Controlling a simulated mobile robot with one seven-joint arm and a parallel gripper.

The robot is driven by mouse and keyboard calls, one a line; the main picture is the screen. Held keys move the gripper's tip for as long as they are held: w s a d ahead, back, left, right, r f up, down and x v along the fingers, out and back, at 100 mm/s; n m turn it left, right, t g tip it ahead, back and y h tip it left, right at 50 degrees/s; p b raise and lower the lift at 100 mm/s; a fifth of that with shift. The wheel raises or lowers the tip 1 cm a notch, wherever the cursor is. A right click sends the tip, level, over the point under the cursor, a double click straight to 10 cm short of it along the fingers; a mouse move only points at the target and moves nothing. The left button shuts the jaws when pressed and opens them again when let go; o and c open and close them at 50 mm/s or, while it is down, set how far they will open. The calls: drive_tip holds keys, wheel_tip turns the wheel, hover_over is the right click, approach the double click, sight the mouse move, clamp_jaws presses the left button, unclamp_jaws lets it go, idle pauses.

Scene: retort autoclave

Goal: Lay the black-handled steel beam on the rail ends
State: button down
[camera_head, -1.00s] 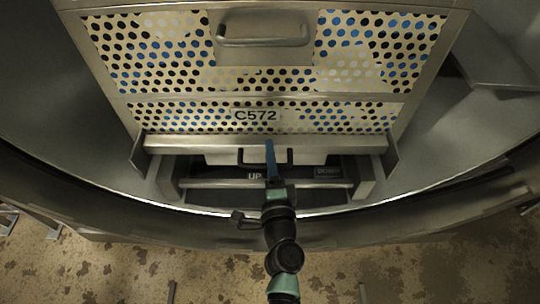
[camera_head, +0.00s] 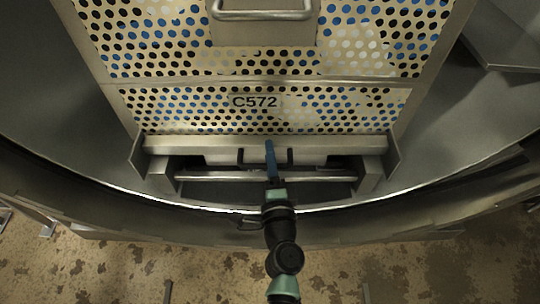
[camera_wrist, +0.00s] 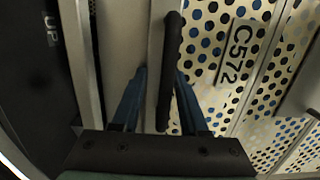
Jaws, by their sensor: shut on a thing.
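The steel beam (camera_head: 340,148) is a long grey bar lying crosswise in front of the lower perforated panel. Its black handle (camera_head: 290,157) faces me, and it also shows upright in the wrist view (camera_wrist: 171,60). My gripper (camera_head: 271,150) has its blue fingers shut on this handle; in the wrist view (camera_wrist: 160,95) a finger stands on each side of it. The left rail end (camera_head: 160,178) and right rail end (camera_head: 373,176) are below the beam's two ends. I cannot tell whether the beam touches them.
The perforated cart (camera_head: 255,66) marked C572 stands just behind the beam, with a metal handle (camera_head: 262,15) higher up. A crossbar (camera_head: 230,179) lies between the rails. The curved vessel rim (camera_head: 420,192) runs below my gripper. A dark panel marked UP (camera_wrist: 50,30) is in the wrist view.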

drive_tip(key=shift+f+b, duration=0.2)
drive_tip(key=shift+b, duration=0.35)
idle(1.0)
drive_tip(key=c, duration=0.5)
unclamp_jaws()
drive_tip(key=shift+o, duration=0.7)
drive_tip(key=shift+f, duration=0.1)
drive_tip(key=shift+s+f, duration=0.1)
drive_tip(key=shift+f, duration=0.25)
drive_tip(key=s+d, duration=0.1)
drive_tip(key=s, duration=1.1)
drive_tip(key=shift+s+d+r, duration=0.25)
drive_tip(key=shift+s, duration=0.1)
